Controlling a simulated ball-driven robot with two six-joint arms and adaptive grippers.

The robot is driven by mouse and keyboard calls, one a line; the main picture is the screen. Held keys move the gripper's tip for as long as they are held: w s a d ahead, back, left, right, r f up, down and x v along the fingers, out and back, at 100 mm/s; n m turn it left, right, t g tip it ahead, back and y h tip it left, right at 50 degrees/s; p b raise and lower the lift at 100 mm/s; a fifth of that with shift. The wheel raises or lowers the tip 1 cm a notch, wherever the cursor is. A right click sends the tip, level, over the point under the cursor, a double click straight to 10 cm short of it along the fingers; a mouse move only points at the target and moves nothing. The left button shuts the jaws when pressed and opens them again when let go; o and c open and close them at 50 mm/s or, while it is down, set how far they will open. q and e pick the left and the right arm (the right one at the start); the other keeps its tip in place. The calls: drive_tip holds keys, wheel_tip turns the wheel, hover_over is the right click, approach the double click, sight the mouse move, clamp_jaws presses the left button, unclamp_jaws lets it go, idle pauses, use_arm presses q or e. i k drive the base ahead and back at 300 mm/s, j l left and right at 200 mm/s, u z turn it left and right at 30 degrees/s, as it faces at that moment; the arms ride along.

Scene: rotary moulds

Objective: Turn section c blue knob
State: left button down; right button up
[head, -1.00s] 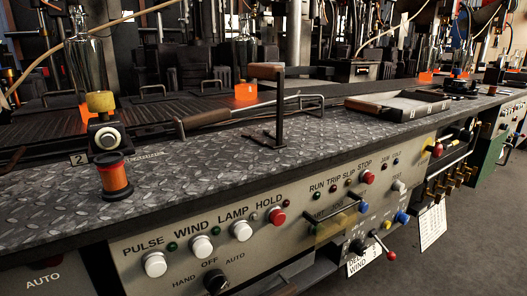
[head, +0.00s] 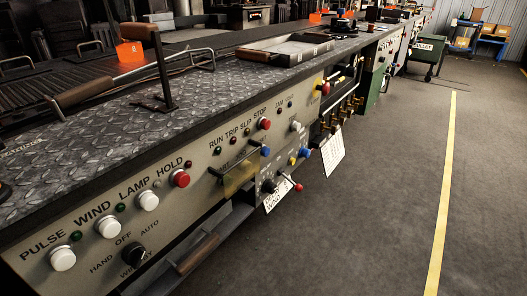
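On the front panel (head: 205,165) of the long metal bench there is a blue knob (head: 305,153) at the right of a small lower panel, beside a yellow knob. A second blue piece (head: 266,152) sits at the end of a dark bar handle left of it. A red-tipped lever (head: 298,187) sticks out just below. Other blue parts farther along the bench are too small to tell. I cannot read any section letter. Neither of my grippers is in view.
The bench's tread-plate top (head: 95,140) carries a tray (head: 287,49) and an upright handle post (head: 162,70). White sheets (head: 333,153) hang from the front. Open floor (head: 390,190) with a yellow line (head: 441,190) lies right; a green cart (head: 427,50) stands farther back.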

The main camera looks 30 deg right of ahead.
sight(304, 153)
drive_tip(key=z, duration=1.35)
